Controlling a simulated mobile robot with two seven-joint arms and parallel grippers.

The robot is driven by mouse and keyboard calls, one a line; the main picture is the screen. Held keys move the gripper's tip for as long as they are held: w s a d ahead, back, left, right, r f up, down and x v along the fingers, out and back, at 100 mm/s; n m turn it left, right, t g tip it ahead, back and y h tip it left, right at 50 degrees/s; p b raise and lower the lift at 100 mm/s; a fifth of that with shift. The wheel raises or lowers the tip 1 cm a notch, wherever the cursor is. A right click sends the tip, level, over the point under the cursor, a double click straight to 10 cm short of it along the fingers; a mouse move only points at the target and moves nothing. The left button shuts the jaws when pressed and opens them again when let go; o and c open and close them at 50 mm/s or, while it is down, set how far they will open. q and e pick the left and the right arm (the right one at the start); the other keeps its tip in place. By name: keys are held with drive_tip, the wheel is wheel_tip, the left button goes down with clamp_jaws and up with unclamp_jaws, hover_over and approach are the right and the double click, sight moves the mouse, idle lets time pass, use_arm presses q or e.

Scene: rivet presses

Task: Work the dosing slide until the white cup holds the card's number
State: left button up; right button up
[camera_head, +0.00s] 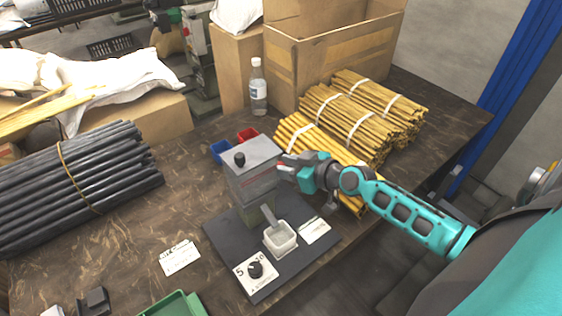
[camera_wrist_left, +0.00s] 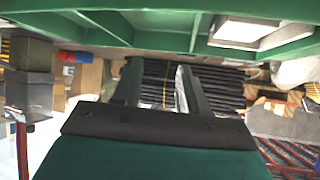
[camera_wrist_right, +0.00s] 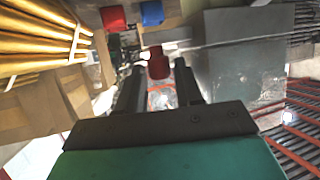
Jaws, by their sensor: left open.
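The grey dosing box (camera_head: 252,168) with a black knob on top stands on a dark base plate (camera_head: 222,232). A spout points down into the white cup (camera_head: 280,238); its contents cannot be made out. A white card (camera_head: 180,258) lies left of the plate, its writing too small to read. My right gripper (camera_head: 284,170) is at the box's right side. In the right wrist view, a red knob (camera_wrist_right: 158,64) on a rod from the grey box shows at the fingertips, which stand apart. My left gripper (camera_wrist_left: 160,85) is open and empty, outside the head view.
A dial plate (camera_head: 255,271) marked 5 and a white label (camera_head: 314,230) are on the base plate. Blue (camera_head: 222,151) and red (camera_head: 248,134) bins stand behind the box. Bundled yellow sticks (camera_head: 345,125) lie beyond my right arm. A green tray (camera_head: 178,303) is at the front.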

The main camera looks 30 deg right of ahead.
clamp_jaws()
idle(0.3)
idle(0.4)
